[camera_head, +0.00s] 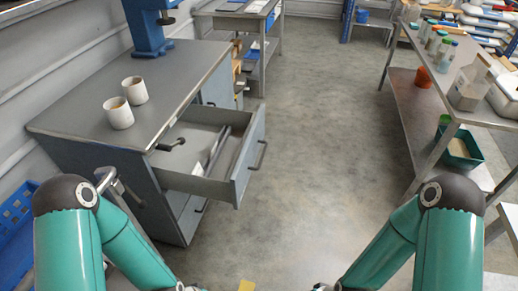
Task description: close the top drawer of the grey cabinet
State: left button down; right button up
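The grey cabinet (62,122) stands at the left with a dark flat top. Its top drawer (240,175) is pulled out to the right, well clear of the cabinet front. The drawer has a dark bar handle (258,156) on its front panel. Inside the drawer lie a dark-handled tool (171,145) and a long thin metallic item. My two teal arms rise at the lower left and lower right and bend down toward the bottom edge. Both grippers are out of the picture below, so their state does not show.
Two white cups (118,113) and a blue stand (148,28) are on the cabinet top. A blue crate (15,220) is at the left edge. A metal shelf table (408,100) with containers stands at the right.

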aim_at(238, 134)
jog(key=i, duration=0.95)
jog(key=u, duration=0.05)
